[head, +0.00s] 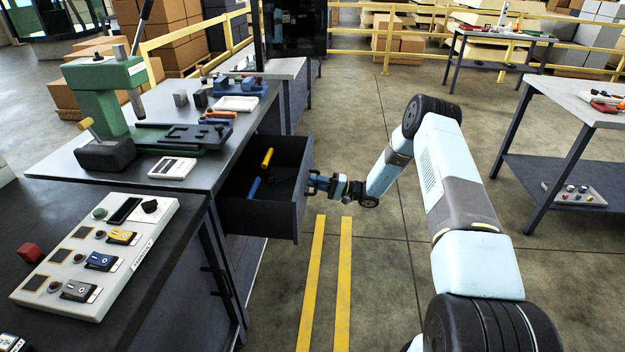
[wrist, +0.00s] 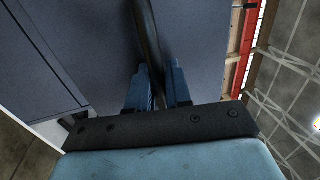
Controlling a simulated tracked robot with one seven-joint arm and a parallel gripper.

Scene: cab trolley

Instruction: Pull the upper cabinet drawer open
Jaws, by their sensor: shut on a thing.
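The upper cabinet drawer (head: 262,222) is dark grey and stands pulled out from the cabinet under the workbench in the head view. A yellow-handled tool (head: 267,158) and a blue-handled tool (head: 253,188) lie inside it. My gripper (head: 314,183) is at the outer face of the drawer front. In the wrist view, the blue fingers of my gripper (wrist: 158,92) are shut around the dark bar handle (wrist: 147,35) on the drawer's face. How far the drawer reaches back inside the cabinet is hidden.
Yellow floor lines (head: 345,270) run beside the drawer. A side table (head: 570,95) stands at the right, with open floor between.

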